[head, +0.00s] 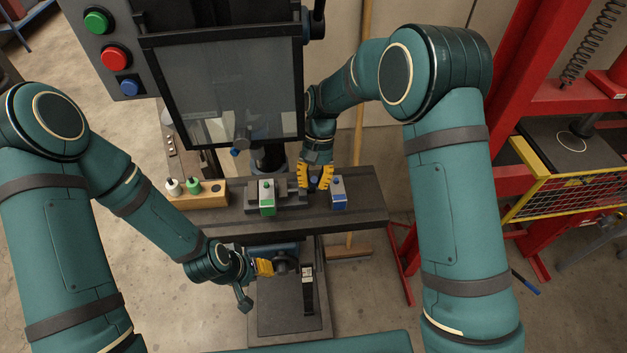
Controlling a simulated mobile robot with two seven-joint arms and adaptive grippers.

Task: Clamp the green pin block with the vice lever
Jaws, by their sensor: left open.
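The green pin block (267,198) stands upright in the dark vice (288,192) on the machine table. My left gripper (268,267) is in front of and below the table edge, beside a dark bar under the table; it is open, though only one yellow finger shows clearly. My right gripper (316,181) is over the table, right of the vice and left of a blue block (338,193). Its yellow fingers are spread, and I see no block between them. A black upright piece (307,288) stands below the table; I cannot tell if it is the vice lever.
The machine's clear guard (228,90) hangs above the vice. Green, red and blue buttons are at upper left. A red press frame (497,120) stands at right. The table's right end (371,208) is bare.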

